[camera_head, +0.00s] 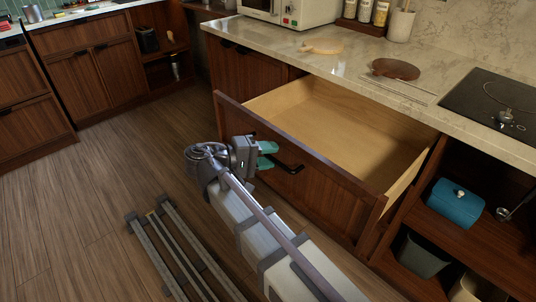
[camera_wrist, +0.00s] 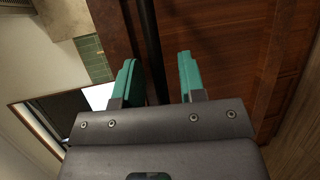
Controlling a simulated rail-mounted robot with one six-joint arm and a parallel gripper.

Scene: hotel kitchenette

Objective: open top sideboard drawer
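The top sideboard drawer (camera_head: 340,130) is pulled far out, and its pale wooden inside looks empty. Its dark wood front carries a black bar handle (camera_head: 292,168). My gripper (camera_head: 270,155) is at the handle, in front of the drawer front. In the wrist view the handle (camera_wrist: 152,45) runs between the two teal fingers of my gripper (camera_wrist: 158,72). The fingers stand apart with a gap on each side of the bar, so the gripper is open around it and does not clamp it. The drawer front (camera_wrist: 215,50) fills the right side of that view.
Above the drawer is a marble counter (camera_head: 340,63) with a round brown board (camera_head: 395,69), a pale board (camera_head: 323,46) and a cooktop (camera_head: 490,105). Right of the drawer, open shelves hold a teal box (camera_head: 456,203) and bins. The wooden floor (camera_head: 100,190) at left is clear.

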